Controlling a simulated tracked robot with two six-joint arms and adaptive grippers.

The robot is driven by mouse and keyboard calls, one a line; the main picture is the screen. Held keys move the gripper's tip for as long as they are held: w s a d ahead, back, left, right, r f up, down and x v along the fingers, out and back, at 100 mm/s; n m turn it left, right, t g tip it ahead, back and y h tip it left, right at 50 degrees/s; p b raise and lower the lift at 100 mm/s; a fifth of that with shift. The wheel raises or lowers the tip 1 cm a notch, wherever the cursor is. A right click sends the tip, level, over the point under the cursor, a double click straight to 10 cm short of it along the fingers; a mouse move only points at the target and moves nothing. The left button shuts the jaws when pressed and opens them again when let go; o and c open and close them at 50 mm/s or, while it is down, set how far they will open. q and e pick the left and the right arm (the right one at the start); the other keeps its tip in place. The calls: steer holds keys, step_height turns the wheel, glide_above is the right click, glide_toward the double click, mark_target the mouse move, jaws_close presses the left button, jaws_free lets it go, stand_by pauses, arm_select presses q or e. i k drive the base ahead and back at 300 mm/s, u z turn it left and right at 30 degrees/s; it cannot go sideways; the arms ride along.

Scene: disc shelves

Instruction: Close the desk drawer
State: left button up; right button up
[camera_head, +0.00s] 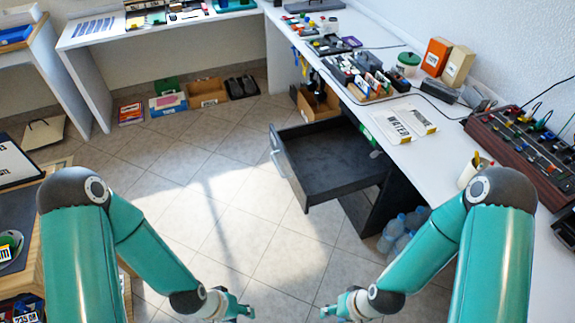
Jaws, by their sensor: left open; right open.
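The desk drawer (318,166) is dark grey and pulled out from under the white desk on the right. Its inside looks empty, and its front panel (289,167) with a light handle (275,150) faces left. My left gripper (246,311) is low in the picture, open and empty, over the floor. My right gripper (327,311) is also low, open and empty, a little to its right. Both are nearer to me than the drawer and apart from it.
The white desk (440,160) carries papers, a cup of pens and a mixing console (525,140). Water bottles (402,232) stand on the floor below the drawer's right side. Boxes (207,92) line the back wall. The tiled floor left of the drawer is clear.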

mark_target(322, 161)
steer(key=u, duration=0.05)
steer(key=i, duration=0.9)
steer(key=z, duration=0.2)
steer(key=k, duration=0.9)
steer(key=u, duration=0.3)
steer(key=i, duration=0.9)
steer(key=z, duration=0.95)
